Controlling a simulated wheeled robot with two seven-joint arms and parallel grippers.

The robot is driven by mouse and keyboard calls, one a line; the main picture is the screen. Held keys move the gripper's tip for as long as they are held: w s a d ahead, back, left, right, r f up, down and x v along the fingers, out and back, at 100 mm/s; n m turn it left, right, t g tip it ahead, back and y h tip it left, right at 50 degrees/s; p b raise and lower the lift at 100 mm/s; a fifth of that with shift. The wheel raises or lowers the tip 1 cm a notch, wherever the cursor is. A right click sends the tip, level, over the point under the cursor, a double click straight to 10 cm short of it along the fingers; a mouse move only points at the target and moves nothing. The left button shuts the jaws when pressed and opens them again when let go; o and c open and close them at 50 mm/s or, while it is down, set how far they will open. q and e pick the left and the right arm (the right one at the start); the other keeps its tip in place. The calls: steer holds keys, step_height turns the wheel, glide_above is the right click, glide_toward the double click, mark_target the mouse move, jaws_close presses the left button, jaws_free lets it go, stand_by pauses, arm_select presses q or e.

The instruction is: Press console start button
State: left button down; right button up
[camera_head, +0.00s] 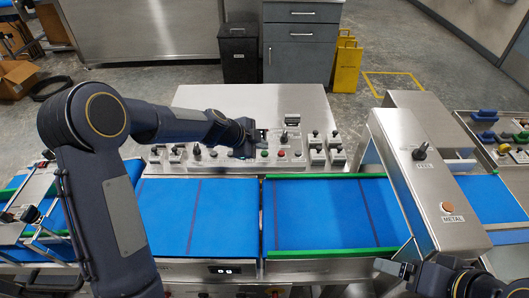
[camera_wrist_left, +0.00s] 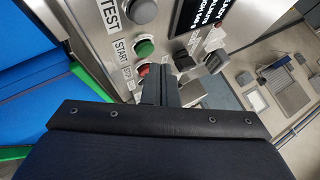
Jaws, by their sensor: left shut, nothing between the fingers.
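The steel console (camera_head: 210,98) stands behind the blue conveyor, with a row of buttons and knobs along its near side. The green button (camera_head: 264,153) and a red button (camera_head: 281,153) show just right of my left gripper (camera_head: 250,148). In the left wrist view the green button (camera_wrist_left: 144,48) is labelled START, with a red button (camera_wrist_left: 141,70) below it and a grey button marked TEST above. My left gripper's fingers (camera_wrist_left: 160,82) are shut and empty, close beside the red button; I cannot tell whether they touch anything. My right gripper (camera_head: 390,268) is at the lower right, its jaws unclear.
The blue conveyor (camera_head: 200,215) with green edge rails runs across the front. A steel metal-detector arch (camera_head: 400,170) crosses it on the right. A dark display (camera_wrist_left: 195,14) and several knobs sit near the buttons. Cabinets and yellow stands are behind the console.

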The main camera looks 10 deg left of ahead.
arm_select(q)
steer(key=shift+f, duration=0.1)
stand_by(0.8)
steer(key=shift+f+b, duration=0.3)
steer(key=shift+b, duration=0.55)
steer(key=shift+f+b, duration=0.45)
steer(key=shift+b, duration=0.25)
stand_by(0.4)
steer(key=shift+r, duration=0.85)
steer(key=shift+r+p, duration=0.1)
steer(key=shift+p, duration=0.2)
steer(key=shift+r+p, duration=1.15)
steer(key=shift+r, duration=1.25)
steer(key=shift+s+a, duration=0.1)
